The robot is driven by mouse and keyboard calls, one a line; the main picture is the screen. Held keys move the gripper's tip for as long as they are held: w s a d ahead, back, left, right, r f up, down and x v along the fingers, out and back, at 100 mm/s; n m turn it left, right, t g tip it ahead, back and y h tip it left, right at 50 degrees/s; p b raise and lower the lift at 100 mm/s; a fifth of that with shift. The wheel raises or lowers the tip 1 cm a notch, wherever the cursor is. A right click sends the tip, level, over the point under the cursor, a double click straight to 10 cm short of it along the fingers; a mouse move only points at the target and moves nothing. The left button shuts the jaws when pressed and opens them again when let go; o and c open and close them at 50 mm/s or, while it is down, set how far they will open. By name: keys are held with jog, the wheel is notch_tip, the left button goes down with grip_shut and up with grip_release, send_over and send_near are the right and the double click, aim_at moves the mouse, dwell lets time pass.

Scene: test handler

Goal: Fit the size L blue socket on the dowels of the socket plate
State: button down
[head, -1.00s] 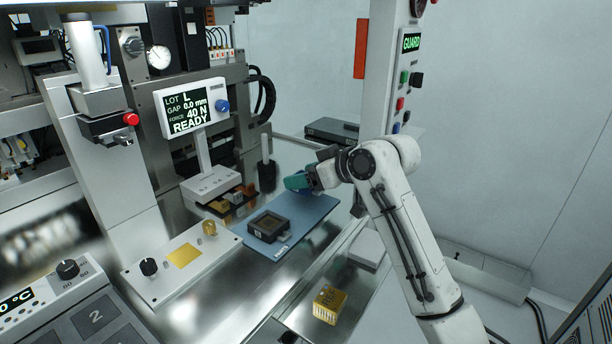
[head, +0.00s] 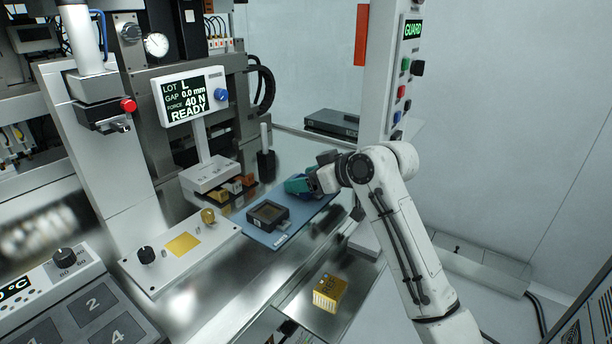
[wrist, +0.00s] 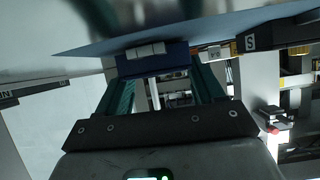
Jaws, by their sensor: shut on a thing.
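My gripper (head: 300,186) has teal fingers and is over the far right end of a blue mat (head: 318,208). It is shut on a dark blue block, the blue socket (wrist: 152,62), which shows between the fingers in the wrist view with a pale strip on it. In the head view the fingers mostly hide it. I cannot read its size mark. A white plate (head: 160,268) with a gold square (head: 183,244), a black round piece and a gold round piece lies left of the mat, apart from my gripper. It looks like the socket plate; I cannot make out clear dowels.
A dark square socket (head: 267,214) sits on the mat, left of my gripper. A dark piece marked S (wrist: 275,36) shows in the wrist view. A gold block (head: 329,291) stands front right. The display (head: 190,97) reads LOT L, READY. A white post (head: 393,90) rises behind my arm.

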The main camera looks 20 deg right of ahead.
dwell(0.4)
jog(key=shift+c, duration=0.3)
grip_release()
jog(key=b+v, duration=0.2)
jog(key=v, duration=0.8)
jog(key=shift+s+d+r, duration=0.15)
jog(key=shift+s+r, duration=0.1)
jog(key=shift+s, duration=0.05)
